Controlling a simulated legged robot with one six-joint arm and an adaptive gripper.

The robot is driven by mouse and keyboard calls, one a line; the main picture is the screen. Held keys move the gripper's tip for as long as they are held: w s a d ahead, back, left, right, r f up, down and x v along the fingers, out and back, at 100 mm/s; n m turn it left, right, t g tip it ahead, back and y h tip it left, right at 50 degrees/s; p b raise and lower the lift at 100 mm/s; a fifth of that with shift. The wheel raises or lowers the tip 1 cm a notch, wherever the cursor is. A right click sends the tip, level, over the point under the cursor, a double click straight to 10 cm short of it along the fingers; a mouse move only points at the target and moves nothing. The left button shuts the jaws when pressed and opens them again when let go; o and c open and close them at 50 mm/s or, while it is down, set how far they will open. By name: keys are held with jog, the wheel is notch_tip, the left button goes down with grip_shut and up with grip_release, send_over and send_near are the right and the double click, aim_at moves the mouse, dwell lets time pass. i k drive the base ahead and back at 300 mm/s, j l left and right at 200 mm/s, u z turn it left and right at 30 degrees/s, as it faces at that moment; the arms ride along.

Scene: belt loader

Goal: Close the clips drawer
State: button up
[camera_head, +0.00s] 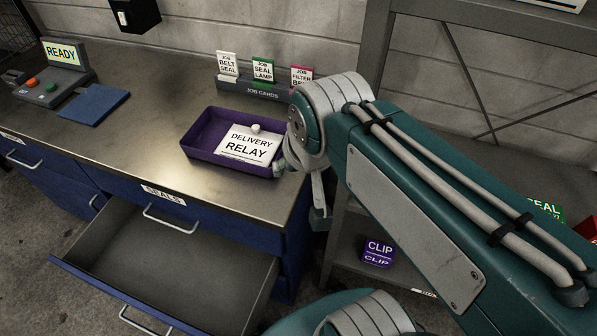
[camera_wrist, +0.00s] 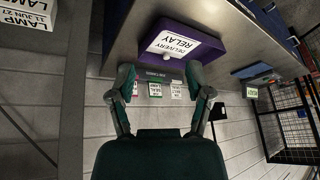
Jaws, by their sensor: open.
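An open, empty drawer (camera_head: 165,262) juts out of the blue bench front in the camera_head view, below a shut drawer labelled SEALS (camera_head: 163,195). No clips label is readable on the open drawer; its handle (camera_head: 143,322) shows near the bottom edge. My gripper (camera_wrist: 160,80) is open and empty in the wrist view, its two fingers spread apart. It points toward the job cards and the purple tray from close by. In the camera_head view my arm hides most of the gripper, which is up beside the bench's right end, away from the drawer.
A purple tray (camera_head: 198,148) with a DELIVERY RELAY card (camera_head: 247,143) sits on the bench top (camera_head: 150,110). The job card rack (camera_head: 252,88) stands behind it. A purple CLIP box (camera_head: 378,252) is on a lower shelf to the right. Floor shows at left.

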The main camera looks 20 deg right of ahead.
aim_at(203, 282)
jog(key=k+j+u, duration=0.15)
jog(key=j+u, duration=0.85)
jog(key=i+j, duration=0.05)
